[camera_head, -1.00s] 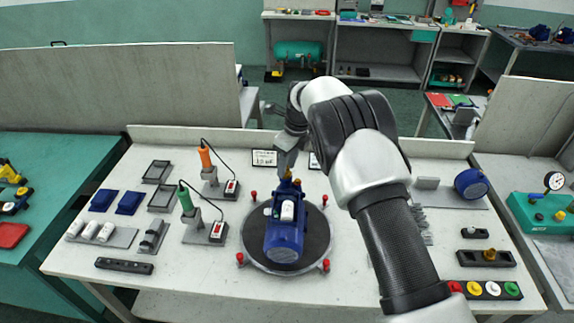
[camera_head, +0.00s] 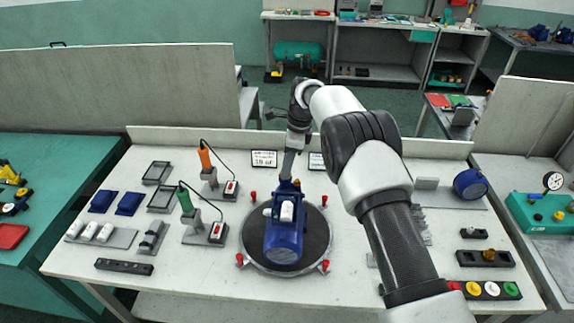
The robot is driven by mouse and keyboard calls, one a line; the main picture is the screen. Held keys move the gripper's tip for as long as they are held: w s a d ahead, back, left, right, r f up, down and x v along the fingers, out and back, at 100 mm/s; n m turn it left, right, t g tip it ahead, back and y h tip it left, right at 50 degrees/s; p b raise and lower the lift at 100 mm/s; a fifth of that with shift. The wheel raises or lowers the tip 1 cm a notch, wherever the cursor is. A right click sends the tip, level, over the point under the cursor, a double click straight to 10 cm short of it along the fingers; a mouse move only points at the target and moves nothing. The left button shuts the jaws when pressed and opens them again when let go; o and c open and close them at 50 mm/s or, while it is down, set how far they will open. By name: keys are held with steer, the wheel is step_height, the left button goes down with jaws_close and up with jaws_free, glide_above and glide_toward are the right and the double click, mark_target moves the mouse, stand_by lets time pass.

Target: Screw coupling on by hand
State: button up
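A blue pump (camera_head: 284,236) with a white box on its side lies on a round dark turntable (camera_head: 315,251) in the middle of the white bench. My gripper (camera_head: 287,178) points down at the far end of the pump. Its fingertips are small and partly hidden there, so I cannot tell whether they are open or shut. The brass piece at the pump's far end is now hidden by my gripper. A brass-coloured fitting (camera_head: 489,255) sits in a dark holder at the right of the bench.
Red posts (camera_head: 325,265) stand around the turntable. Orange-handled (camera_head: 205,157) and green-handled (camera_head: 186,199) tools stand on the left with cords. Blue bins (camera_head: 103,200) are further left. Coloured buttons (camera_head: 492,289) are at front right. A low panel edges the bench's back.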

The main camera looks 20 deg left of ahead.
steer(key=n, duration=0.3)
steer(key=shift+w+g, duration=0.1)
steer(key=shift+g, duration=0.2)
steer(key=shift+h, duration=0.3)
jaws_close()
steer(key=shift+f+m+b, duration=0.1)
steer(key=shift+m+b, duration=0.2)
steer(key=shift+m, duration=0.2)
jaws_free()
steer(key=shift+s+m, duration=0.2)
steer(key=shift+m, duration=0.1)
